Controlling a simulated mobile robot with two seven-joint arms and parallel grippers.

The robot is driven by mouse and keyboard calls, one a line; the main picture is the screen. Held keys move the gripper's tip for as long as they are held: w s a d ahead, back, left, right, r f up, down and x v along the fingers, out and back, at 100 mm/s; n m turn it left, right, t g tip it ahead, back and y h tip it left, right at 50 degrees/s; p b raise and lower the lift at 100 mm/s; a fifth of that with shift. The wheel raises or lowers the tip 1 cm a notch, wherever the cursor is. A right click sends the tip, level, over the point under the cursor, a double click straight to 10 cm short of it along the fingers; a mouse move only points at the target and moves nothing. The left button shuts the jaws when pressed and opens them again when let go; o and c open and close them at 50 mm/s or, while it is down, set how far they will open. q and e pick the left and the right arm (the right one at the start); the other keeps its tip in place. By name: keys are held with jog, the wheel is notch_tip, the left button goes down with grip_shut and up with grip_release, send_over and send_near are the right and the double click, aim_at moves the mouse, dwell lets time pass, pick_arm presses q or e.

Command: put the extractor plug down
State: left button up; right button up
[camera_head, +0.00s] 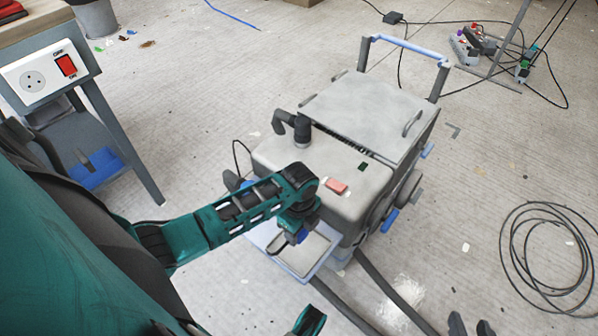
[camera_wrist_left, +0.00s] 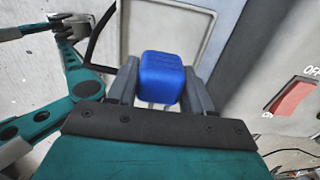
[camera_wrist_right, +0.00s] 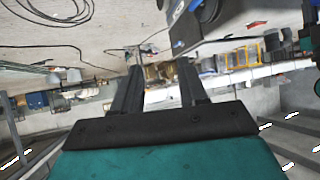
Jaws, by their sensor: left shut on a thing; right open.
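The extractor plug (camera_wrist_left: 162,77) is a blue block with metal pins showing below it in the left wrist view. My left gripper (camera_head: 296,237) is shut on it, one finger on each side. In the head view the plug is mostly hidden by the gripper, which is over the pale tray (camera_head: 322,262) at the front of the grey extractor (camera_head: 275,155). I cannot tell whether the plug touches the tray. My right gripper (camera_wrist_right: 158,80) is open and empty. Its fingertips also show at the bottom edge of the head view (camera_head: 470,326).
A bench at the left carries a socket panel (camera_head: 38,78) with a red switch. A red switch (camera_wrist_left: 294,97) shows at the right of the left wrist view. A black cable coil (camera_head: 548,255) lies on the floor at right. Power strips (camera_head: 478,45) stand at the back right.

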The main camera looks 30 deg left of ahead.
aim_at(299, 240)
pick_arm(q)
jog(key=shift+f, duration=0.85)
jog(key=shift+f+b, duration=0.35)
notch_tip(299, 240, down, 4)
jog(key=shift+r+b, duration=0.2)
jog(key=shift+b, duration=0.75)
jog(key=shift+r, duration=0.1)
pick_arm(e)
jog(key=shift+w+a+f, duration=0.2)
jog(key=shift+w+a, duration=0.1)
jog(key=shift+a, duration=0.3)
pick_arm(q)
jog(key=o, duration=1.4)
pick_arm(e)
jog(key=shift+y, duration=0.3)
